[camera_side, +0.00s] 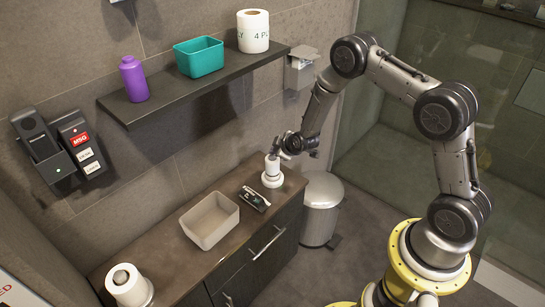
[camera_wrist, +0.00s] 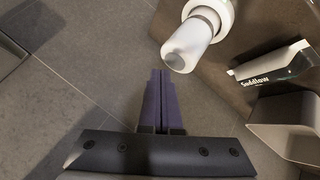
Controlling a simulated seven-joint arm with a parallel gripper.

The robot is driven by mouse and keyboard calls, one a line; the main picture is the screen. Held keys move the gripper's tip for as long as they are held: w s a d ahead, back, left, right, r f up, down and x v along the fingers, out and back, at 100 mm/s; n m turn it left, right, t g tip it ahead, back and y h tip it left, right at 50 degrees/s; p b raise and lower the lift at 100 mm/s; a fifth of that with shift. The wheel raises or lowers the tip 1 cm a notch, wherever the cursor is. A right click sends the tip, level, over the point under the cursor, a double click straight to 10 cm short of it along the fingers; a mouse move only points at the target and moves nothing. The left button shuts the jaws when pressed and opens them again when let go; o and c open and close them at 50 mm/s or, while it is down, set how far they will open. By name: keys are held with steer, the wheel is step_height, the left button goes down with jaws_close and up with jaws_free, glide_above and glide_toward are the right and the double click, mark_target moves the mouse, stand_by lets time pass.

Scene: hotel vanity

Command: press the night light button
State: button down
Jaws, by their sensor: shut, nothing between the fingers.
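A wall unit with a red MSG light and two pale buttons (camera_side: 87,157) is on the wall at the left in the side view. Its lettering is too small to read, so I cannot tell whether either is the night light button. My gripper (camera_side: 276,154) is over the right end of the vanity top, far to the right of that unit. In the wrist view its dark fingers (camera_wrist: 161,73) are shut and empty. A white cylinder on a round base (camera_side: 271,173) stands close to the gripper; in the wrist view the cylinder (camera_wrist: 187,45) is just right of the fingertips.
A black-and-white packet (camera_side: 254,198) and a beige bin (camera_side: 212,219) are on the vanity. A white roll (camera_side: 127,284) stands at its near left end. The shelf (camera_side: 160,108) above holds a purple bottle (camera_side: 134,78), teal tub (camera_side: 199,56) and paper roll (camera_side: 253,31).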

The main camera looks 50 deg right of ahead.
mark_target(275, 159)
steer(key=shift+f, duration=0.15)
steer(key=shift+f, duration=0.35)
steer(key=shift+f, duration=0.2)
stand_by(0.7)
steer(key=shift+r, duration=0.65)
step_height(275, 159, up, 6)
stand_by(0.7)
